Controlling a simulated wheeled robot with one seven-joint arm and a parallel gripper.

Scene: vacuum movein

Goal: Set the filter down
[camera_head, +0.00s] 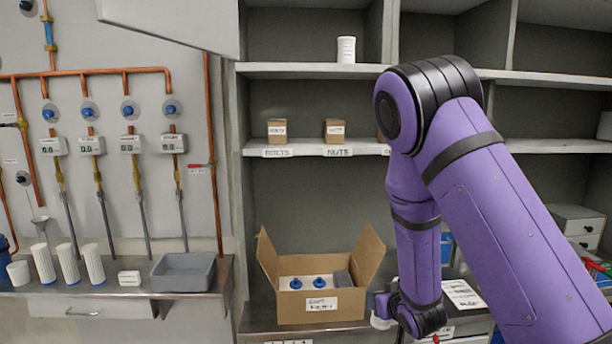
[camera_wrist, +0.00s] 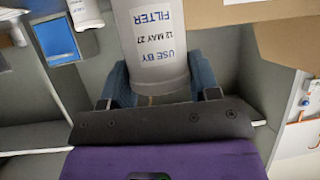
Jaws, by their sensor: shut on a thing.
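The filter (camera_wrist: 158,50) is a pale grey-white cylinder with a label reading "FILTER" and "USE BY 12 MAY 27". In the wrist view my gripper (camera_wrist: 162,80) is shut on it, with a blue-grey finger on each side. In the head view my gripper (camera_head: 388,308) is low, just right of the open cardboard box and near the lower counter. Only a small white part of the filter (camera_head: 380,322) shows there, mostly hidden by my gripper. I cannot tell whether the filter touches the counter.
The open cardboard box (camera_head: 318,306) holds two blue-topped things and a grey piece. White papers (camera_head: 463,294) lie right of my wrist. A white canister (camera_head: 346,50) stands on the upper shelf. The left counter holds a grey tray (camera_head: 184,272) and several white ribbed cylinders (camera_head: 68,264).

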